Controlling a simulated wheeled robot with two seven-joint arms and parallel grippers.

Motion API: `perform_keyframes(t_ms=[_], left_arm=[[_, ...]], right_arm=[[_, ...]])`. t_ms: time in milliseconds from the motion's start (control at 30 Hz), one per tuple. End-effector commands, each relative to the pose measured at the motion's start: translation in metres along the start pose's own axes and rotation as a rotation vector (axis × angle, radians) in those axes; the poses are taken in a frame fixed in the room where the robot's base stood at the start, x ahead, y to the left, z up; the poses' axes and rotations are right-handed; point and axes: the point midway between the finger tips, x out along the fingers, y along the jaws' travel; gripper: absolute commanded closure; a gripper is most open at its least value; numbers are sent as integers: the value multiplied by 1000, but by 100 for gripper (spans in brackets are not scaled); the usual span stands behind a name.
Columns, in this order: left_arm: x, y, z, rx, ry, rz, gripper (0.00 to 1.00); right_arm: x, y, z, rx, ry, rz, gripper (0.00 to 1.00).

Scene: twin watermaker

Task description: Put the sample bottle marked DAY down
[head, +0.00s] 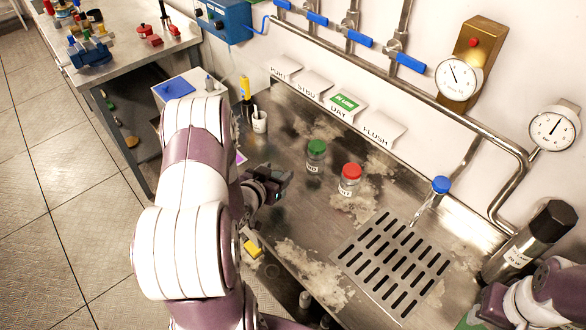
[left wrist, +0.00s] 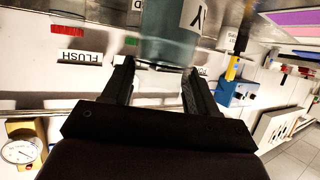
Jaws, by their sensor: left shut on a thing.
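The sample bottle marked DAY (head: 316,157) is clear with a green cap and a white label. It is upright at the steel counter, below the DAY sign; I cannot tell whether its base touches the surface. My left gripper (head: 284,180) is to its lower left in the head view. In the left wrist view, the bottle (left wrist: 168,40) shows between the fingertips (left wrist: 157,72), with the label letters AY upside down, and the jaws are shut on it. My right gripper is not in view.
A red-capped bottle (head: 350,180) stands close to the right of the DAY bottle. A slotted drain grate (head: 390,262) and a blue-topped tap (head: 440,187) are further right. Wall signs include a green-carded DAY holder (head: 343,104).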

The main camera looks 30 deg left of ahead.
Motion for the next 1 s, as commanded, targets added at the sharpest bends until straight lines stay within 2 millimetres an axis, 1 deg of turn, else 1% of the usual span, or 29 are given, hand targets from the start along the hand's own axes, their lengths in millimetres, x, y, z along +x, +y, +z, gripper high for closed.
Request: perform_keyframes(t_ms=[33,133,200,333,400,633,767,800,833,867,1000], left_arm=[[0,-4,2,-1,0,-2,83],[3,-7,9,0,-1,1,83],[7,-6,21,-2,-4,2,83],[14,-6,37,-1,-2,1,83],[16,-6,41,1,0,0,83],[17,-6,41,1,1,0,83],[18,-6,45,1,1,0,83],[18,-6,44,1,0,0,32],[18,-6,44,1,0,0,22],[18,-6,44,1,0,0,16],[18,-6,44,0,0,0,16]], right_arm=[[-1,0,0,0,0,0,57],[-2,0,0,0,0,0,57],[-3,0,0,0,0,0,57],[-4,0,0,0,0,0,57],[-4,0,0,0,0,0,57],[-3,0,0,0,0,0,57],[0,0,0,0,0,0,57],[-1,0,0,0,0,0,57],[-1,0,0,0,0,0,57],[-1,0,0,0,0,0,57],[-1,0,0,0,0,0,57]])
